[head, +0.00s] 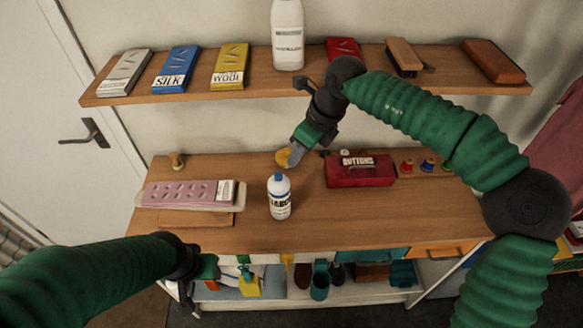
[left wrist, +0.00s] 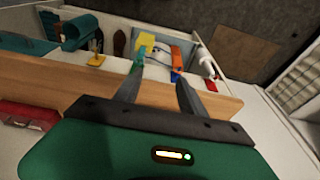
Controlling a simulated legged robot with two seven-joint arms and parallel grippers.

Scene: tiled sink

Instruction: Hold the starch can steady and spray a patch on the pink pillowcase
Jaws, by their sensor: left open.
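The starch can (head: 279,200), a white bottle with a blue cap and dark lettering, stands upright near the middle of the wooden worktop. The pink pillowcase (head: 180,192) lies flat on a pale board at the worktop's left. My right gripper (head: 295,154) points down behind the can, beside a small yellow-orange round thing; whether its jaws are open is unclear. My left gripper (head: 212,270) is low at the worktop's front edge, apart from can and pillowcase. In the left wrist view its fingers (left wrist: 157,74) are spread and empty.
A red buttons box (head: 358,171) and several thread spools (head: 427,165) stand at the back right. A wooden knob (head: 177,160) stands at the back left. An upper shelf (head: 260,84) holds boxes, a white bottle and brushes.

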